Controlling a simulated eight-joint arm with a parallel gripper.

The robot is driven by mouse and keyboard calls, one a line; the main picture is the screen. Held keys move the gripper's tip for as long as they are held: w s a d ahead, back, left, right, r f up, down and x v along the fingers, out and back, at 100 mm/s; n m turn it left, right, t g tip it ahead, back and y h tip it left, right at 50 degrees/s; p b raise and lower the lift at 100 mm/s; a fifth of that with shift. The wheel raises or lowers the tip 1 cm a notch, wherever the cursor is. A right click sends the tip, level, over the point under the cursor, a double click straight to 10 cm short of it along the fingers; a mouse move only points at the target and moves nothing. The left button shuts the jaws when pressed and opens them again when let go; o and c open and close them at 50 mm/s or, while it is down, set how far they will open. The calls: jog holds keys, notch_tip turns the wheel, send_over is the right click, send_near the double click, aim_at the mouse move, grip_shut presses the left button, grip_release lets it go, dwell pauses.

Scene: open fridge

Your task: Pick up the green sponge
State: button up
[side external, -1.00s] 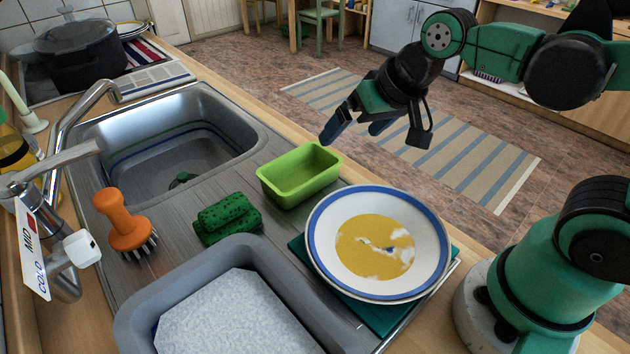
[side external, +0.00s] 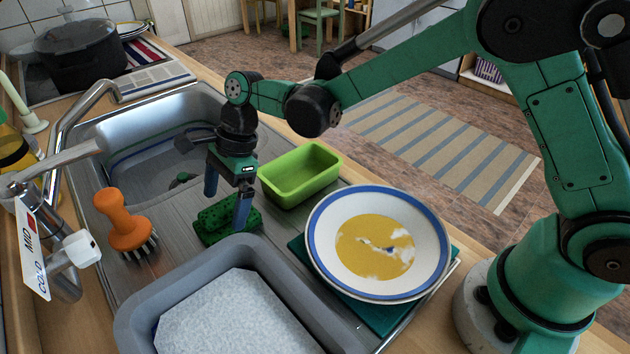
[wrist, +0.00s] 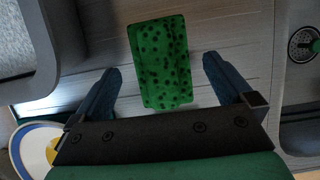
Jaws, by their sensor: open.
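The green sponge (side external: 222,232), dotted with dark spots, lies on the metal drainboard between the sink and the grey basin. My gripper (side external: 226,208) points down over it with its fingers apart, and one finger partly covers the sponge in the side view. In the wrist view the sponge (wrist: 160,62) lies ahead of and between the two open blue fingers (wrist: 163,80). Nothing is held. Whether a fingertip touches the sponge cannot be told.
A light green tub (side external: 302,175) stands just right of the sponge. An orange brush (side external: 124,222) stands to its left. A grey basin (side external: 140,322) is in front, and a blue-rimmed plate (side external: 434,232) is at right. The sink (side external: 215,108) lies behind.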

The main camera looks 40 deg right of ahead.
aim_at(224, 204)
jog(key=shift+x, duration=1.85)
jog(key=shift+c, duration=0.2)
jog(key=c, duration=1.1)
notch_tip(224, 204, up, 20)
jog(key=shift+r, duration=0.1)
